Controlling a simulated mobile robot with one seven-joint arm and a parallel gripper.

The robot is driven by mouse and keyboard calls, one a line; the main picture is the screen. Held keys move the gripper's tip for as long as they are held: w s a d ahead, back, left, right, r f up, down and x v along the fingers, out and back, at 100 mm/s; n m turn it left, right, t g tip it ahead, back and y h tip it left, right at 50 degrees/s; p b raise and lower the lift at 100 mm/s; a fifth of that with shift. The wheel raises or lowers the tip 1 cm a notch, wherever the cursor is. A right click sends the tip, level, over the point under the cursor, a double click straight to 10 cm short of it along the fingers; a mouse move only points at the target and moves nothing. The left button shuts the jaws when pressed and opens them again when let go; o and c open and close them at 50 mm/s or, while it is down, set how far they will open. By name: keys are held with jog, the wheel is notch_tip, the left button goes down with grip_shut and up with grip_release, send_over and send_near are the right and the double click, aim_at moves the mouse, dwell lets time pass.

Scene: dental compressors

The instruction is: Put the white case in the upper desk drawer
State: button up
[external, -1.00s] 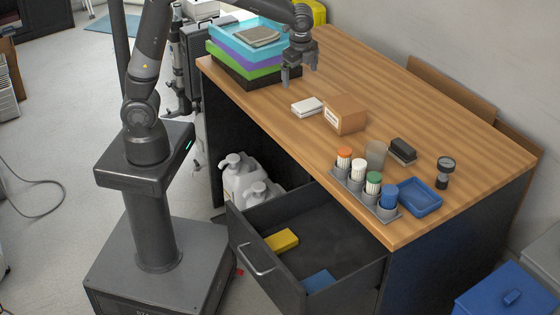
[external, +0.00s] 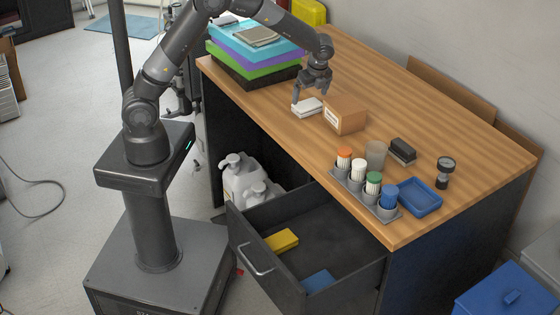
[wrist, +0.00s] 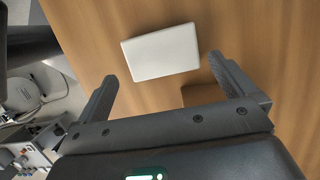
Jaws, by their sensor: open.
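The white case (external: 308,107) lies flat on the wooden desk top, just left of a cardboard box. In the wrist view the white case (wrist: 161,52) lies ahead of and between the two fingers. My gripper (external: 310,98) is open and empty, close above the case; in the wrist view its fingers (wrist: 160,80) are spread wider than the case. The upper desk drawer (external: 335,237) is pulled open, with a yellow item (external: 281,240) and a blue item (external: 318,281) inside and bare floor around them.
The cardboard box (external: 345,115) stands right beside the case. A marker rack (external: 365,198), a cup (external: 376,155), a dark eraser-like block (external: 402,151), a blue tray (external: 420,197) and a flashlight (external: 445,172) stand further right.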

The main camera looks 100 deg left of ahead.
aim_at(308, 104)
jog(key=x, duration=0.4)
jog(key=shift+a+f, duration=0.15)
jog(key=shift+f, duration=0.15)
jog(key=c, duration=0.8)
jog(key=shift+r, duration=0.15)
